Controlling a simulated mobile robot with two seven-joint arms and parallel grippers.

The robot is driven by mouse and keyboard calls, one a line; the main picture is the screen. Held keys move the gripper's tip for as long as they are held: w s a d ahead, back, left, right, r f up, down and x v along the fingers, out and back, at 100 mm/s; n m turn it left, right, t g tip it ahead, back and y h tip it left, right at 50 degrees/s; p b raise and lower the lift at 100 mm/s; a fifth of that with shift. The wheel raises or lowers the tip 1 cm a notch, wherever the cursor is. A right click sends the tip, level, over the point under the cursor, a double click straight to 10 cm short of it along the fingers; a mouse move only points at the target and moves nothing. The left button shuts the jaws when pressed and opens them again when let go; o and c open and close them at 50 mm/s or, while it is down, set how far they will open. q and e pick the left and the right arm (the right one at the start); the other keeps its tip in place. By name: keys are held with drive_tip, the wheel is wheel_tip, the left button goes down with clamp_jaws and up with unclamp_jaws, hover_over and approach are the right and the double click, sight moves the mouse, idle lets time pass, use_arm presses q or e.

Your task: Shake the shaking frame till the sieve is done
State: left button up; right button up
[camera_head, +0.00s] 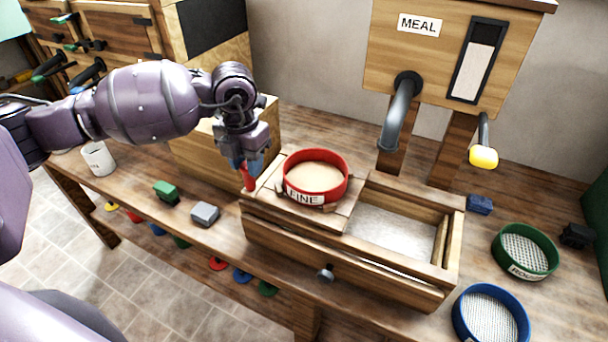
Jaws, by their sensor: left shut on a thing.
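The red sieve (316,178), labelled FINE, sits on the wooden shaking frame (338,219) and holds pale meal. The frame rests on top of a wooden box (350,265), toward its left side. My left gripper (248,178) is at the frame's left end, shut on a red upright handle (247,181) there. The fingers partly hide the handle. The open right part of the box shows a pale, flour-like layer (395,232). My right gripper is not in view.
A MEAL hopper (420,55) with a grey spout (397,115) and yellow-ended lever (483,157) stands behind. A green sieve (525,252) and blue sieve (490,318) lie at right. A white mug (98,158), green block (165,192) and grey block (205,214) lie at left.

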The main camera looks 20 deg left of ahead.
use_arm(q)
drive_tip(key=a, duration=0.3)
drive_tip(key=shift+w, duration=0.15)
idle(0.3)
drive_tip(key=o, duration=0.9)
drive_tip(key=shift+a, duration=0.2)
drive_tip(key=shift+d, duration=0.1)
